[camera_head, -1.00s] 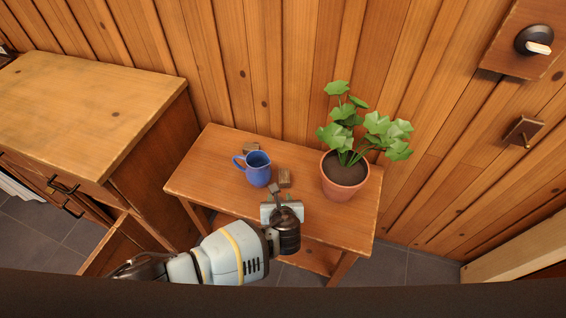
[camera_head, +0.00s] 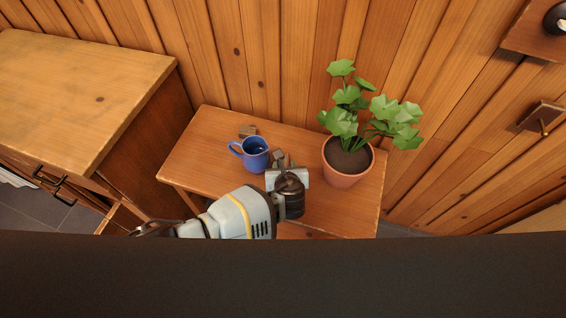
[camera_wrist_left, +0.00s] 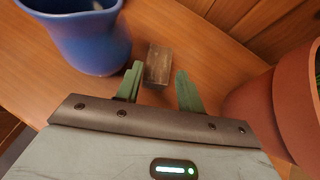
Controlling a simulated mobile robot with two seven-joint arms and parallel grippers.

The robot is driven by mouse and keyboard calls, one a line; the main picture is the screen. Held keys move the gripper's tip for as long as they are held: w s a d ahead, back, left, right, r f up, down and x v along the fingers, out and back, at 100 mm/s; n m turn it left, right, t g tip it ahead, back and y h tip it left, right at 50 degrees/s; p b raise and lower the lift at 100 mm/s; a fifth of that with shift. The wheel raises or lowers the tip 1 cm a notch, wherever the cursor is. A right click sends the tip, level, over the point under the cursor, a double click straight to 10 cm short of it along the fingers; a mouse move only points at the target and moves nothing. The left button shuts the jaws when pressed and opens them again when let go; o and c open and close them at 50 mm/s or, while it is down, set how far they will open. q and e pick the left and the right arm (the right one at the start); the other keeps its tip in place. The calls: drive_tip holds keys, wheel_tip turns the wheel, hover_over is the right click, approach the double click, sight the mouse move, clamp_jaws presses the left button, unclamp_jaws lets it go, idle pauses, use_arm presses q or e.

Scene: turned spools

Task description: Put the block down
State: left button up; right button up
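A small brown wooden block (camera_wrist_left: 158,63) sits on the small wooden table, just beyond and between the fingertips of my left gripper (camera_wrist_left: 159,82). The gripper is open, with a finger to each side of the block and narrow gaps showing; I cannot see it pressing on the block. In the head view my left gripper (camera_head: 283,161) reaches over the table's front part and largely hides this block. My right gripper is not in view.
The blue mug (camera_head: 255,154) stands close to the left of my left gripper. A potted plant (camera_head: 348,167) stands to its right on the table (camera_head: 196,150). A wooden cabinet (camera_head: 95,85) is at the left, and a plank wall stands behind.

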use_arm(q)
drive_tip(key=b+x, duration=0.1)
drive_tip(key=x, duration=0.3)
drive_tip(key=shift+s+a+f+b, duration=0.1)
drive_tip(key=shift+s+f+b, duration=0.15)
drive_tip(key=shift+b, duration=0.1)
drive_tip(key=shift+w+f, duration=0.15)
drive_tip(key=shift+w, duration=0.45)
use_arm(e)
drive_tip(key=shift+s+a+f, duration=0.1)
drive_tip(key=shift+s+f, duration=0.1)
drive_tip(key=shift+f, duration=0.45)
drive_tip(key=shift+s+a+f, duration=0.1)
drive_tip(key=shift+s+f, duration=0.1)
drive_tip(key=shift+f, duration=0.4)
use_arm(q)
drive_tip(key=c, duration=0.5)
drive_tip(key=shift+c, duration=0.6)
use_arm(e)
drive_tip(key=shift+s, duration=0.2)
